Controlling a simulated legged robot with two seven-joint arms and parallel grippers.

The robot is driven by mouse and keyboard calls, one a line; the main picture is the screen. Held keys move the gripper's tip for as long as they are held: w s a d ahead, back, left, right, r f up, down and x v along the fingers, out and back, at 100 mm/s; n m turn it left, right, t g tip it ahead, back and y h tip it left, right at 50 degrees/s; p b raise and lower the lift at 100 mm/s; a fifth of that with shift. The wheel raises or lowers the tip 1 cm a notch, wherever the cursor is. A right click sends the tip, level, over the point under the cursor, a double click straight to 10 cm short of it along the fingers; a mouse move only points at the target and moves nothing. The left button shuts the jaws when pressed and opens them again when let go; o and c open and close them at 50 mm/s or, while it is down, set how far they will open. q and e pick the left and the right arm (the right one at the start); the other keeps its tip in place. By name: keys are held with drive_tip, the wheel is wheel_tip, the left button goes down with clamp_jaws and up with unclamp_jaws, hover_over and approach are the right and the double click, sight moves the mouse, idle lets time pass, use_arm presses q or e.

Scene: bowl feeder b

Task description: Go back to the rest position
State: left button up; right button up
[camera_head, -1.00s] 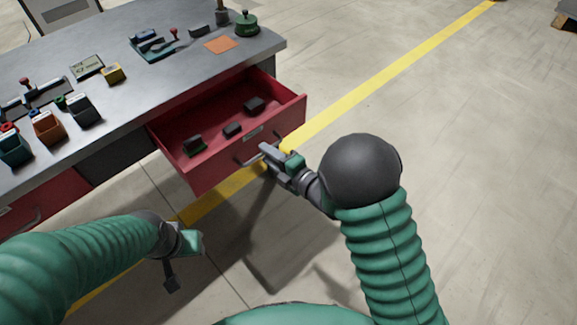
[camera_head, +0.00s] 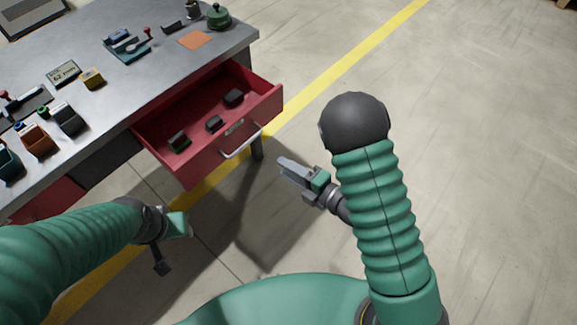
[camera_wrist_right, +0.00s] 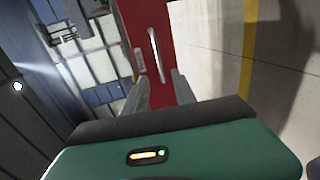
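My right gripper (camera_head: 287,168) is in front of the open red drawer (camera_head: 203,160), to the right of its handle (camera_head: 241,141) and apart from it. In the right wrist view its two fingers (camera_wrist_right: 160,88) stand apart with nothing between them, and the drawer front (camera_wrist_right: 146,40) with its upright-looking handle (camera_wrist_right: 154,55) lies beyond. My left gripper (camera_head: 175,248) is low at the left, below the bench; its fingers are too small and turned away to tell whether they are open.
The drawer is pulled out of the grey bench (camera_head: 125,75) and holds several dark blocks. On the bench top are bins, a green round piece (camera_head: 218,16) and an orange mat (camera_head: 196,40). The floor to the right is clear, with a yellow line (camera_head: 345,75).

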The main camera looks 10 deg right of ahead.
drive_tip(key=w+d+f+m+g+h, duration=0.2)
drive_tip(key=d+m+g+h, duration=0.1)
drive_tip(key=d+m+h, duration=0.65)
drive_tip(key=s+r+m+g, duration=0.3)
drive_tip(key=s+m+g, duration=0.3)
drive_tip(key=s+m, duration=0.75)
wheel_tip(320, 180, up, 17)
drive_tip(key=m+g+p, duration=0.1)
drive_tip(key=m+p, duration=0.1)
drive_tip(key=p, duration=1.5)
drive_tip(key=shift+d, duration=0.2)
